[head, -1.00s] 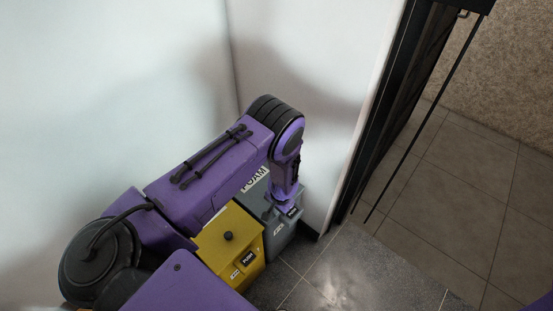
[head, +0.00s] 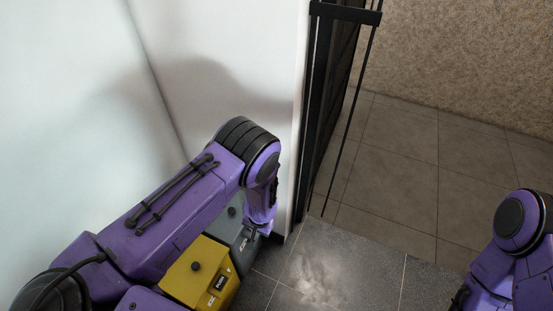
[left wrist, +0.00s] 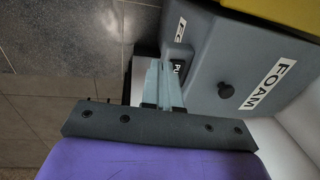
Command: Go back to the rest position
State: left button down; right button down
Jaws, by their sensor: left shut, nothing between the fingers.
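My left gripper (head: 262,230) is shut and empty, pointing down beside the front of the grey bin (head: 236,208). In the left wrist view its pale fingers (left wrist: 162,82) are together, close to the bin's small dark push label (left wrist: 179,68). I cannot tell whether they touch the bin. The grey bin has a dark knob on its lid and a white FOAM label (left wrist: 272,82). My right arm (head: 505,262) shows at the lower right of the head view, with its gripper outside the picture.
A black gate frame (head: 320,110) stands to the right. The tiled floor (head: 400,180) beyond is clear.

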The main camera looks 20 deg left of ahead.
pick_arm(q)
jog(key=s+a+r+n+t, duration=0.1)
jog(key=s+a+r+n, duration=0.1)
jog(key=s, duration=0.5)
jog(key=s+a+r+n+t+y, duration=0.1)
jog(key=s+a+r+n, duration=0.1)
jog(key=s, duration=0.6)
jog(key=s+a+r+n+t, duration=0.1)
jog(key=s+a+r+n, duration=0.1)
jog(key=s, duration=0.5)
jog(key=shift+s+a+r+n+y, duration=0.15)
jog(key=shift+a+r+n+y, duration=0.2)
jog(key=shift+a+n, duration=0.6)
jog(key=shift+s+a, duration=0.1)
jog(key=shift+a, duration=0.05)
